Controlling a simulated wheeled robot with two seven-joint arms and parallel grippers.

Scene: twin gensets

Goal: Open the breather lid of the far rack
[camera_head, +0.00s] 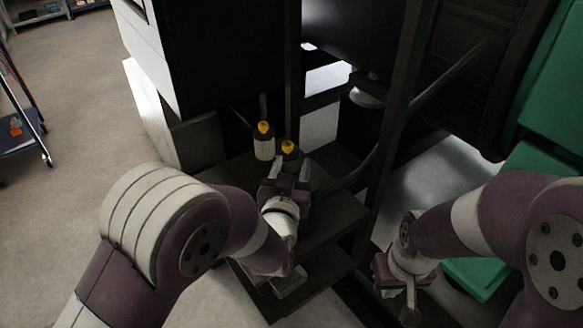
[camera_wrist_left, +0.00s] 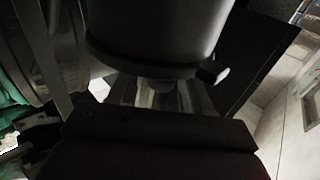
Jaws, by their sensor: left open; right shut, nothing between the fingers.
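A dark rack (camera_head: 335,215) with a flat shelf stands in the middle of the head view. On it are a pale canister with a yellow top (camera_head: 264,143) and a second, darker one with a yellow top (camera_head: 288,147). I cannot tell which part is the breather lid. My left gripper (camera_head: 290,170) is open, its fingers just in front of the darker canister. In the left wrist view a dark cylinder (camera_wrist_left: 155,32) with a short side stub (camera_wrist_left: 212,72) fills the top, close beyond the fingers (camera_wrist_left: 160,97). My right gripper (camera_head: 398,287) is shut and empty, lower right.
Dark upright posts (camera_head: 390,130) and a black cabinet (camera_head: 225,70) close in the rack. Green machine panels (camera_head: 550,90) stand at the right. A blue cart (camera_head: 22,132) is at the far left. Open floor (camera_head: 85,110) lies left of the rack.

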